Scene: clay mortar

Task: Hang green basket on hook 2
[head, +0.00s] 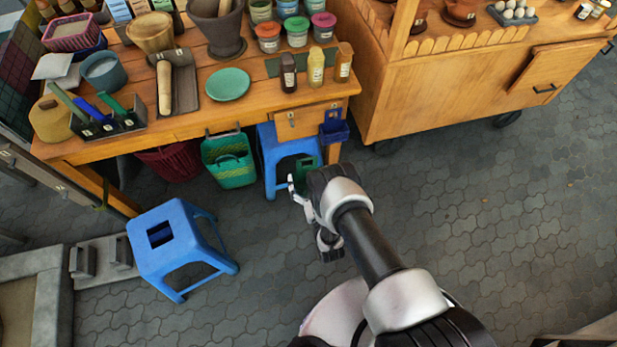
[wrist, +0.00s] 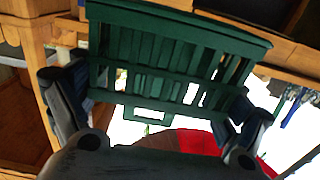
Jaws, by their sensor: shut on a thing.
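A small dark green slatted basket (wrist: 160,60) fills the upper middle of the wrist view. My gripper (wrist: 155,120) is shut on it, with one finger at its left side and one at its right. In the head view my gripper (head: 297,187) is in front of the blue stool under the table, and part of the green basket (head: 306,168) shows just beyond it, below the table's front edge. The arm hides some of the basket. I cannot make out hook 2 or its number.
A small blue basket (head: 334,129) hangs on the table's right front. A larger woven green basket (head: 229,160) and a dark red basket (head: 168,160) are below the wooden table (head: 190,125). Blue stools stand beneath it (head: 270,150) and at left (head: 180,240). Paving at right is clear.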

